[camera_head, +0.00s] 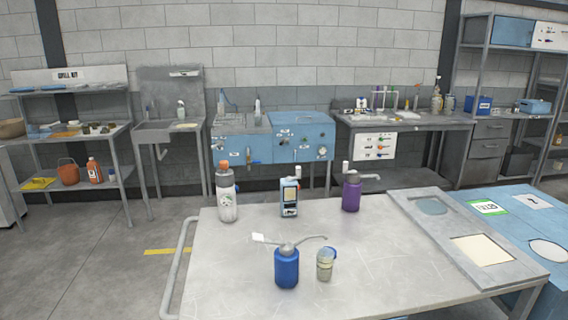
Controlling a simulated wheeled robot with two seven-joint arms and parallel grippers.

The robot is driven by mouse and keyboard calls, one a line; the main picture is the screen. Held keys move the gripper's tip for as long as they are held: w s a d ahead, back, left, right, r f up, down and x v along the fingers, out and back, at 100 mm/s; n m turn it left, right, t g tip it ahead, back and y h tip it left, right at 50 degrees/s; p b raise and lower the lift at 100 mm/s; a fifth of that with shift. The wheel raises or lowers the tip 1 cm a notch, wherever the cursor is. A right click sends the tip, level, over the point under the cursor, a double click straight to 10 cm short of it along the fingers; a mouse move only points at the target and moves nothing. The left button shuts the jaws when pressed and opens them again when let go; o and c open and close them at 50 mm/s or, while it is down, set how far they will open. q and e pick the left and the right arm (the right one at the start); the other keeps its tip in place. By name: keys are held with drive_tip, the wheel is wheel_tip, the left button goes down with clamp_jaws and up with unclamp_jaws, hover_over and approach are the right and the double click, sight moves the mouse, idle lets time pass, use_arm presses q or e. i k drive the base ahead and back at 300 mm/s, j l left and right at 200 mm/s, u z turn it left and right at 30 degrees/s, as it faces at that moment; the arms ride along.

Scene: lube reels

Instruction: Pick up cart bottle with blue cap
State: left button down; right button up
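The cart (225,285) is a grey metal table surface in front of me with several containers standing on it. A small clear bottle with a blue cap (325,265) stands upright near the front middle. Its cap shows at the top, and its lower part looks yellowish. Just left of it stands a blue can (286,268) with a thin spout reaching right above the small bottle. Neither of my grippers is in view.
Behind are a white bottle with an orange cap (227,197), a light-blue handheld device (289,198) and a purple bottle (351,192). A grey panel with recesses (455,232) covers the cart's right side. Bare surface lies front left.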

sight(324, 264)
drive_tip(key=i+l+u, duration=0.15)
drive_tip(key=l, duration=0.55)
drive_tip(key=i+l+u, duration=0.1)
drive_tip(key=l, duration=0.6)
drive_tip(key=i+l+u, duration=0.15)
drive_tip(key=l, duration=0.6)
drive_tip(key=i+l+u, duration=0.15)
drive_tip(key=l, duration=0.6)
drive_tip(key=k, duration=0.05)
